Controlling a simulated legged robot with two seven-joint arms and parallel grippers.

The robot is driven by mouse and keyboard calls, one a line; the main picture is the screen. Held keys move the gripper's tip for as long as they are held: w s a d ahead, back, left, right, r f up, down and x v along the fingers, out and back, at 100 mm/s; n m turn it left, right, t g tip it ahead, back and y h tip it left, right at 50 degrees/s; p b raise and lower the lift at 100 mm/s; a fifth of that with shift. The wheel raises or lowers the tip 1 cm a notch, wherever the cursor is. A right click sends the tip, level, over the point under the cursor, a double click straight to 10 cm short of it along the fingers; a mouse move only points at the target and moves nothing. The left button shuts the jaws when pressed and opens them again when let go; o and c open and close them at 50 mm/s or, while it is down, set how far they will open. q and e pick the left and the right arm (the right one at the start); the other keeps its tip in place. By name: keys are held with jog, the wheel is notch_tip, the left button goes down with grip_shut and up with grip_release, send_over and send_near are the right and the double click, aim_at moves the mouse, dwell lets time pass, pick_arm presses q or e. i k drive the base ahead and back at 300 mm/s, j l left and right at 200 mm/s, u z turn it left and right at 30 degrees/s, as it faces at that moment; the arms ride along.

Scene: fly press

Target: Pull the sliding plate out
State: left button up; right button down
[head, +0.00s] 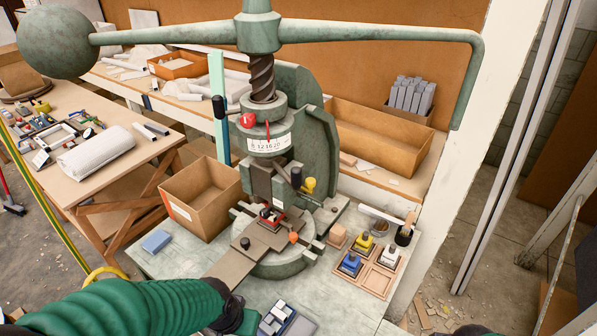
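The sliding plate is a flat brown strip (233,266) on the round grey-green base of the fly press (285,262). It runs from under the ram toward the lower left, and a dark knob stands on it. A red-and-black piece (270,216) sits at its inner end under the ram. My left arm comes in from the lower left in a green sleeve. My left gripper (234,303) is dark and sits close to the plate's near end. Its fingers are not clear, and I cannot tell whether it touches the plate. My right gripper does not show.
An open cardboard box (201,198) stands left of the press. A blue block (156,241) lies at the left. The press's long lever and ball (58,41) hang overhead.

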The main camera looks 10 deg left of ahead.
aim_at(256, 239)
jog(key=k+j+u, duration=0.15)
jog(key=j, duration=0.3)
jog(key=j+u, duration=0.15)
jog(key=j, duration=0.25)
jog(key=i+j+u, duration=0.1)
jog(key=i+j, duration=0.2)
jog(key=j, duration=0.15)
